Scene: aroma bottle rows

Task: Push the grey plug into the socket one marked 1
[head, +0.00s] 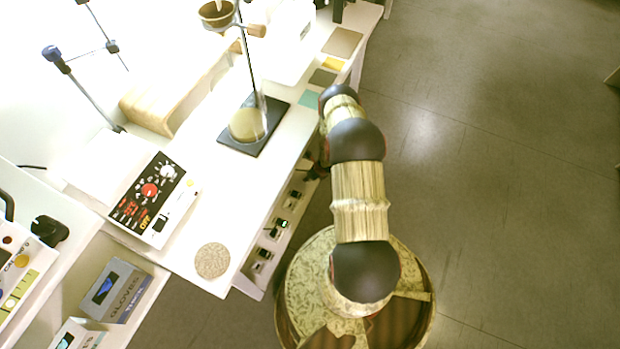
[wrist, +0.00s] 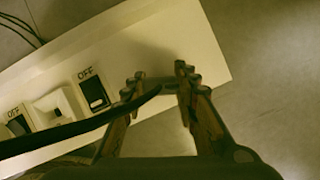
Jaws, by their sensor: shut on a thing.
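My gripper (wrist: 160,80) is shut on the grey plug (wrist: 157,84), which shows only as a small grey piece between the fingertips in the wrist view. A dark cable (wrist: 75,129) runs from it to the left edge. The plug is over the right end of a white socket panel (wrist: 160,45); I cannot tell its distance from the panel. A white socket (wrist: 52,108) lies left of the gripper, between two switches marked OFF. No number is legible, so I cannot tell which socket is number one. In the head view my arm hides most of the gripper.
On the bench (head: 200,255) stand a hotplate (head: 150,200), a stand base (head: 254,125) and a round cork mat (head: 212,260). Glove boxes (head: 118,290) sit lower left. The right floor is clear.

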